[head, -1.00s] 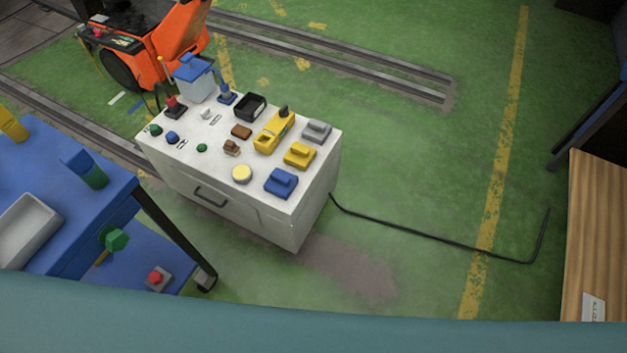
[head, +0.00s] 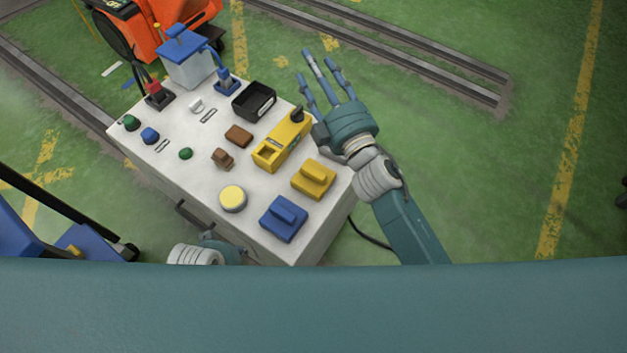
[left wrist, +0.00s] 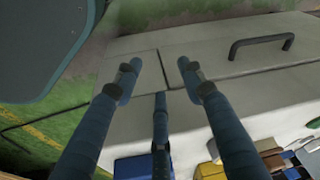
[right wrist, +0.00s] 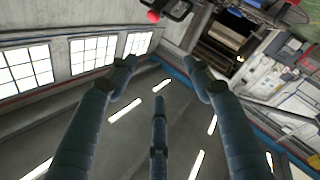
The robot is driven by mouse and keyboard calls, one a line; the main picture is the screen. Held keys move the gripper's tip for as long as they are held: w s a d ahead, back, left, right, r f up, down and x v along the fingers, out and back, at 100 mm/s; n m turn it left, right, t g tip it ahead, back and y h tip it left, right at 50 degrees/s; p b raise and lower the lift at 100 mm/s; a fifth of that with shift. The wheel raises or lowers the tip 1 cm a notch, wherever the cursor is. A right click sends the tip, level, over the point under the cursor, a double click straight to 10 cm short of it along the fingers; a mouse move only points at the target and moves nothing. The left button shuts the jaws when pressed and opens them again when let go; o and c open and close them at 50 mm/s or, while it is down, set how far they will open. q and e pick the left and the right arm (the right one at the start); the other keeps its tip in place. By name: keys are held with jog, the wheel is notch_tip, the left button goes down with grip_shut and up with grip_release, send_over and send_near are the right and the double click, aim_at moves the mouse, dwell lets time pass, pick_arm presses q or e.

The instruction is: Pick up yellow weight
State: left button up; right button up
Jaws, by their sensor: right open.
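The yellow weight (head: 313,180), a block with a raised grip, sits upright near the right edge of the white cabinet top (head: 215,122). The blue weight (head: 283,220) of like shape is in front of it. My right gripper (head: 318,68) is open and empty, raised beyond the yellow weight at the cabinet's right, fingers apart. In the right wrist view its spread fingers (right wrist: 160,72) face windows and ceiling lights. My left gripper (left wrist: 160,78) is open and empty by the cabinet's drawer front; in the head view my body hides most of it.
A yellow device with a black knob (head: 283,140), a black tray (head: 254,101), brown blocks (head: 238,135) and a round yellow-topped piece (head: 233,198) share the cabinet top. A drawer handle (left wrist: 261,45) juts from its front. Green floor is free to the right.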

jog(key=s+a+r+n+g+y, duration=0.3)
jog(key=a+r+n+g+y, duration=0.15)
jog(key=a+n+y, duration=0.2)
jog(key=s+a+r+n+g+y, duration=0.3)
jog(key=s+a+r+n+y, duration=0.15)
jog(key=a+n, duration=0.35)
jog(key=s+a+f+n+g+h+b, duration=0.2)
jog(key=s+a+f+n+g, duration=0.3)
jog(key=s+a+n+g, duration=0.5)
jog(key=n+h+b, duration=0.1)
jog(key=n+h, duration=0.7)
jog(key=h, duration=0.9)
send_near(312, 172)
jog(key=f, duration=0.2)
jog(key=f+b, duration=0.1)
jog(key=shift+w+d+f, duration=0.2)
jog(key=shift+d+f, duration=0.05)
jog(key=shift+f, duration=0.1)
jog(key=shift+a+f, duration=0.15)
jog(key=shift+f, duration=0.45)
notch_tip(312, 172, down, 4)
jog(key=shift+s+a+f+b, duration=0.1)
jog(key=shift+a+f+b, duration=0.1)
jog(key=shift+b, duration=0.4)
pick_arm(q)
jog(key=v, duration=0.7)
jog(key=shift+w+r+t, duration=0.25)
jog(key=shift+w+t, duration=0.05)
jog(key=shift+w, duration=0.05)
